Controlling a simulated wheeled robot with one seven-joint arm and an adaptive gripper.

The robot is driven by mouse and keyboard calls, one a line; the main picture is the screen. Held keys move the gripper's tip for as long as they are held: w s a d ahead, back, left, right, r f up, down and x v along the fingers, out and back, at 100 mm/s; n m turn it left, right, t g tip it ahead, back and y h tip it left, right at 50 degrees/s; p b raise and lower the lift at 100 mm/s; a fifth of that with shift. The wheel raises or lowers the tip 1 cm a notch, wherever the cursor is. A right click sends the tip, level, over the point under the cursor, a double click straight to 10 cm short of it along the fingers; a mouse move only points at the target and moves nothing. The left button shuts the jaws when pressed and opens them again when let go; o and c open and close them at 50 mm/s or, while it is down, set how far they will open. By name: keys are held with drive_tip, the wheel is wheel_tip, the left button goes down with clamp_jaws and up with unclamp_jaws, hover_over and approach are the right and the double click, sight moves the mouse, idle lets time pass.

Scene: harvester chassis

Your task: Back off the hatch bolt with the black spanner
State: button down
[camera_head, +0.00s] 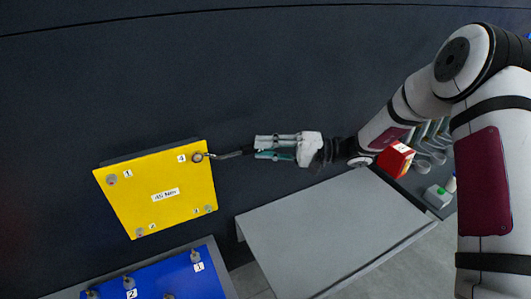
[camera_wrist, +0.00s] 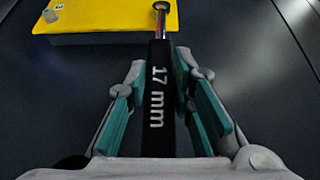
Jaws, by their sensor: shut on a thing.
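The black spanner (camera_head: 236,153) is held in my gripper (camera_head: 263,147), which is shut on its handle. In the wrist view the spanner (camera_wrist: 157,95) reads "17 mm" and runs up between the teal finger pads of my gripper (camera_wrist: 160,85). The yellow hatch (camera_head: 160,200) is on the dark chassis wall, with numbered bolts at its corners and a label "45 Nm". The spanner's ring end lies at the hatch bolt (camera_head: 198,157) marked 4, at the upper right corner. The ring hides much of that bolt; I cannot tell whether it is fully seated.
A blue panel (camera_head: 170,272) with numbered bolts is below the hatch. A grey table (camera_head: 330,228) stands below my gripper. A red box (camera_head: 396,158), several tools and a small green-topped item (camera_head: 438,195) are at the right. The dark wall (camera_head: 200,80) above is clear.

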drive_tip(key=shift+r, duration=0.4)
drive_tip(key=shift+s+a+r+n+h+p, duration=0.15)
drive_tip(key=shift+r+n+h+p, duration=0.45)
drive_tip(key=shift+r+h+p, duration=0.7)
drive_tip(key=shift+r+b, duration=0.25)
drive_tip(key=shift+b, duration=0.1)
drive_tip(key=shift+s+a+r+n+t+h+p, duration=0.15)
drive_tip(key=shift+r+h+p, duration=0.1)
drive_tip(key=shift+r, duration=0.25)
drive_tip(key=shift+a+r+n+t+h+p, duration=0.1)
drive_tip(key=shift+a+r+h+p, duration=0.15)
drive_tip(key=shift+r, duration=0.3)
drive_tip(key=shift+s+a+r+n+t+h+p, duration=0.1)
drive_tip(key=shift+r+n+h+p, duration=0.15)
drive_tip(key=shift+r, duration=0.25)
drive_tip(key=shift+s+a+r+n+t+h+p, duration=0.2)
drive_tip(key=shift+a+r+h+p, duration=0.15)
drive_tip(key=shift+r+h, duration=0.25)
drive_tip(key=shift+s+a+r+n+t+h+p, duration=0.15)
drive_tip(key=shift+a+r+h+p, duration=0.2)
drive_tip(key=shift+r, duration=0.4)
